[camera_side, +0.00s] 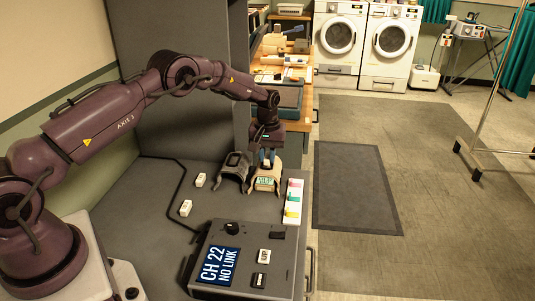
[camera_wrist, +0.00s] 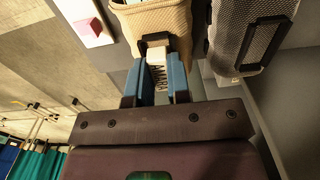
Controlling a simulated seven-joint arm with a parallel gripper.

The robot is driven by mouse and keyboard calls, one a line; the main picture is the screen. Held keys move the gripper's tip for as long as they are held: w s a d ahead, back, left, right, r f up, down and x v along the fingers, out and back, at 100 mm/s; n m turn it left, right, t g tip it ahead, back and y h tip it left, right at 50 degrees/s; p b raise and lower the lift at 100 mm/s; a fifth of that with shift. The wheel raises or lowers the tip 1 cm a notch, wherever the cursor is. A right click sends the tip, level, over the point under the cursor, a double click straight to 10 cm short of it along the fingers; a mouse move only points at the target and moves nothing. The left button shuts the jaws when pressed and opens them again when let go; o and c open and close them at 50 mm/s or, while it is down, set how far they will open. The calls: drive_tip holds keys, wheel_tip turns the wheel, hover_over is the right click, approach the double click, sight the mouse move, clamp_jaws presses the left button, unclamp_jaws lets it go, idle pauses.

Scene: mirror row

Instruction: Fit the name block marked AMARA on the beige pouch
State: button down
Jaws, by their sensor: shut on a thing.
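My gripper (camera_side: 267,158) is above the beige pouch (camera_side: 264,188) on the grey bench. In the wrist view its blue fingers (camera_wrist: 157,84) are shut on a white name block (camera_wrist: 157,68) with dark letters that read AMARA. The far end of the block is at the black holder (camera_wrist: 155,41) on the beige pouch (camera_wrist: 150,21). I cannot tell whether it touches the holder or is inside it. The side view shows a green display on the front of the beige pouch, with small text that is hard to read.
A dark grey pouch (camera_side: 234,171) stands just left of the beige one. Two white blocks (camera_side: 200,180) (camera_side: 185,207) lie farther left. A white strip with coloured patches (camera_side: 293,201) lies to the right. A control box (camera_side: 250,250) reading CH 22 NO LINK is in front.

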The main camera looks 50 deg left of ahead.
drive_tip(key=shift+f, duration=0.3)
drive_tip(key=c, duration=1)
unclamp_jaws()
drive_tip(key=shift+r, duration=0.1)
wheel_tip(320, 180, up, 13)
